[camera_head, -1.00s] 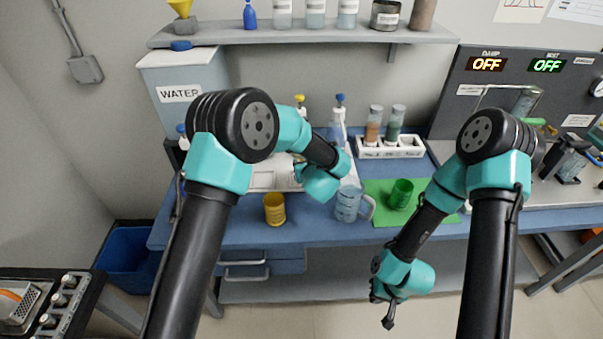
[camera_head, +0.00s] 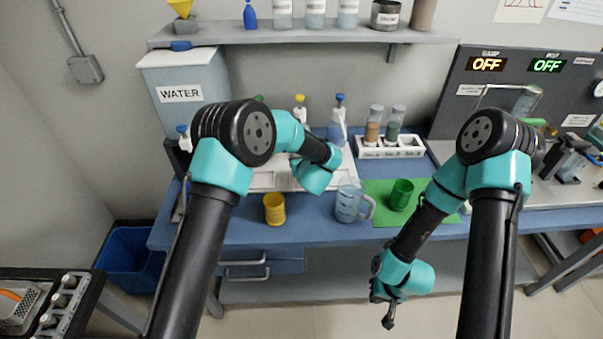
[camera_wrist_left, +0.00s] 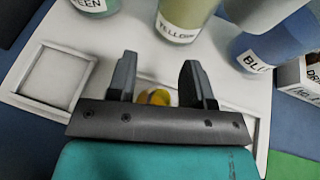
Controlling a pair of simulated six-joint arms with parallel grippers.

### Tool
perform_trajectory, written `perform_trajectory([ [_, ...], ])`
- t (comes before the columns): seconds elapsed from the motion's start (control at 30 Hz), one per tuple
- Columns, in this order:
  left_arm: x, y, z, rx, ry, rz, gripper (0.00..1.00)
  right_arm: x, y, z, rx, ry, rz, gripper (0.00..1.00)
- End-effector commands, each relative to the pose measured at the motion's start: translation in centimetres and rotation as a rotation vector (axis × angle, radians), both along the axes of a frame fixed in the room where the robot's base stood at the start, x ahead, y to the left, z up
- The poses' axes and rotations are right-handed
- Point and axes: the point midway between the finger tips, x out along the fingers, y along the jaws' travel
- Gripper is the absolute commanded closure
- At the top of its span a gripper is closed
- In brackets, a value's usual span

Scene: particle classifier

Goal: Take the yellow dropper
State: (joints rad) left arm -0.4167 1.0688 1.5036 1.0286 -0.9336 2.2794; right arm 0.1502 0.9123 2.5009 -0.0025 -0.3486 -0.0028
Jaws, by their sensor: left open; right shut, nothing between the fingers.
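The yellow-topped dropper (camera_head: 299,98) stands in the back row on the bench, partly hidden by my left arm. In the left wrist view a bottle labelled YELLOW (camera_wrist_left: 183,20) stands on the white tray, beyond the fingers; its top is out of frame. My left gripper (camera_wrist_left: 157,78) is open. A small round yellow thing (camera_wrist_left: 158,97) shows low between its fingers; I cannot tell what it is or whether it lies in the jaws. In the head view my left fingers are hidden behind the wrist. My right gripper (camera_head: 388,318) is shut and empty, in front of the bench.
A blue-labelled bottle (camera_wrist_left: 262,50) and a green-labelled one (camera_wrist_left: 92,5) flank the yellow one. A yellow cup (camera_head: 274,208), a clear jug (camera_head: 348,203) and a green cup (camera_head: 401,194) stand near the bench front. A white rack (camera_head: 410,149) holds tubes.

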Motion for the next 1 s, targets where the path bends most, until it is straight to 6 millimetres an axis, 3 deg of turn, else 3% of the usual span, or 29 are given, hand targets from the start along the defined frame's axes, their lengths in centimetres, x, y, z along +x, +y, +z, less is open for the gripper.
perform_trajectory([
  [0.27,-0.01,0.01,0.03,0.000,0.000,0.000,0.53,0.00,0.00,0.00,0.000,0.000,0.000,1.00],
  [0.77,-0.02,0.00,0.03,0.000,0.000,0.000,1.00,0.00,0.00,0.00,0.000,0.000,0.000,1.00],
  [1.0,-0.03,0.00,0.00,0.000,0.000,0.000,1.00,0.00,0.00,0.00,0.000,0.000,0.000,1.00],
])
